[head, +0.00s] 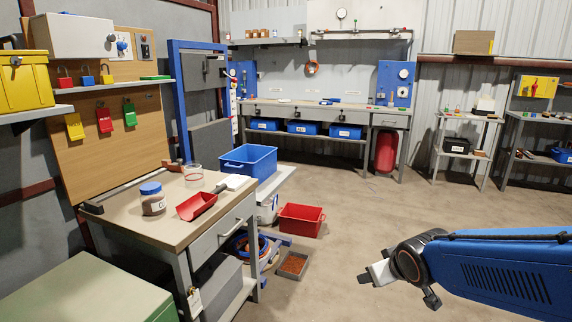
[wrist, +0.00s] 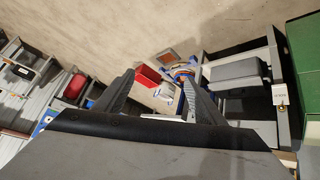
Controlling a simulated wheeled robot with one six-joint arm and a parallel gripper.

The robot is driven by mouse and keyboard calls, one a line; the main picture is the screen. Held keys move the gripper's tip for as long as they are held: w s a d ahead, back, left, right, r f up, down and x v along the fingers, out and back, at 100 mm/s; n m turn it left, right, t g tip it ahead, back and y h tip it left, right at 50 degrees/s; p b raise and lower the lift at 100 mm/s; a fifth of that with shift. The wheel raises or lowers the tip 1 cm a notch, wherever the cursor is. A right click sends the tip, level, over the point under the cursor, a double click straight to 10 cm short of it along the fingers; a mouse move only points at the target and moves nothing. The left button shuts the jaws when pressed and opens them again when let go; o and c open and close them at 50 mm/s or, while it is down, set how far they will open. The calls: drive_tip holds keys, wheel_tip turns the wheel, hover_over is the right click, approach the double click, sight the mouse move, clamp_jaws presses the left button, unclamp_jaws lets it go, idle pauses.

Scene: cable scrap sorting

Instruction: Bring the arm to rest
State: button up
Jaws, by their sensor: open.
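My blue arm reaches in from the right edge of the head view, roughly level over open floor. My gripper (head: 374,273) is at its left end, to the right of the workbench and apart from it. In the wrist view my gripper (wrist: 160,80) has its two dark fingers spread wide, with nothing between them. Beyond the fingers lie the floor and a red bin (wrist: 147,77). The far side of the gripper is hidden in the head view.
The workbench (head: 130,222) at left carries a labelled jar (head: 152,199), a red scoop (head: 197,206) and a clear beaker (head: 193,176). A blue bin (head: 248,162) stands behind. A red bin (head: 302,220) and a shallow tray (head: 293,264) are on the floor. The middle floor is clear.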

drive_tip(key=s+d+r+m+g, duration=0.1)
drive_tip(key=s+d+r+m, duration=0.1)
drive_tip(key=s, duration=0.8)
drive_tip(key=s+d+r+m+g, duration=0.1)
drive_tip(key=s+d+r+g, duration=0.1)
drive_tip(key=s, duration=0.8)
drive_tip(key=shift+s+d+m, duration=0.35)
drive_tip(key=shift+m, duration=0.05)
idle(0.7)
